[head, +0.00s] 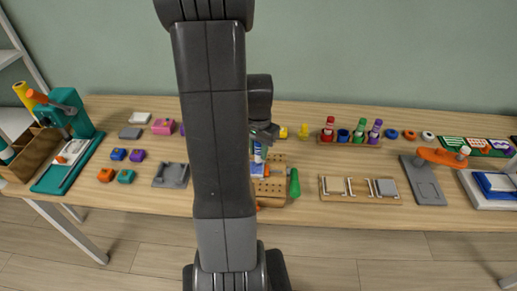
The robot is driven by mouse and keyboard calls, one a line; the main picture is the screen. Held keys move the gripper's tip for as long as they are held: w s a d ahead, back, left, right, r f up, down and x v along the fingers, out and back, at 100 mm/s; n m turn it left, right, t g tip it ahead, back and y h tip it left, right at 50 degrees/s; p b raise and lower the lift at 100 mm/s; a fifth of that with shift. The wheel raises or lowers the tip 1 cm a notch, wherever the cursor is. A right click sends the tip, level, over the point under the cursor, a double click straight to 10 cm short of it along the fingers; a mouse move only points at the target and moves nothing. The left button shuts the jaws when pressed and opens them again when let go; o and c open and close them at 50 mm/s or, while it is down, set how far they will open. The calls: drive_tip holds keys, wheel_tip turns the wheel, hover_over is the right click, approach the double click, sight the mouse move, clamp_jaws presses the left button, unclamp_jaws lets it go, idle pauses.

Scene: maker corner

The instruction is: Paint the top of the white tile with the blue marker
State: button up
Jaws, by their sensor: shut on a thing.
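My gripper (262,134) is right of my arm's large upright link, above the middle of the table. It is shut on the blue marker (258,152), a small blue and white upright shape partly hidden by my arm. Just below is a wooden block with holes (272,187); a blue patch shows at its left edge. I cannot tell whether the marker tip touches anything. A flat white piece (140,117) lies at the back left and may be the white tile. The area directly behind my arm is hidden.
A rack (350,145) holds red, green and purple markers and a short blue piece. A wooden frame (335,197), an orange-armed grey stand (425,185) and a green handle (295,183) stand right. A teal press (80,125), small coloured blocks and a grey tray (171,182) lie left.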

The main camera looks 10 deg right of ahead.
drive_tip(key=shift+f, duration=0.35)
drive_tip(key=shift+a, duration=0.1)
drive_tip(key=shift+w+a+r, duration=0.1)
drive_tip(key=shift+w+a, duration=0.15)
drive_tip(key=shift+a, duration=0.3)
drive_tip(key=shift+a, duration=0.1)
drive_tip(key=shift+w+a, duration=0.15)
drive_tip(key=shift+a, duration=0.4)
drive_tip(key=shift+s+a+b, duration=0.15)
drive_tip(key=shift+s+b, duration=0.2)
drive_tip(key=shift+s, duration=0.4)
drive_tip(key=shift+s, duration=0.1)
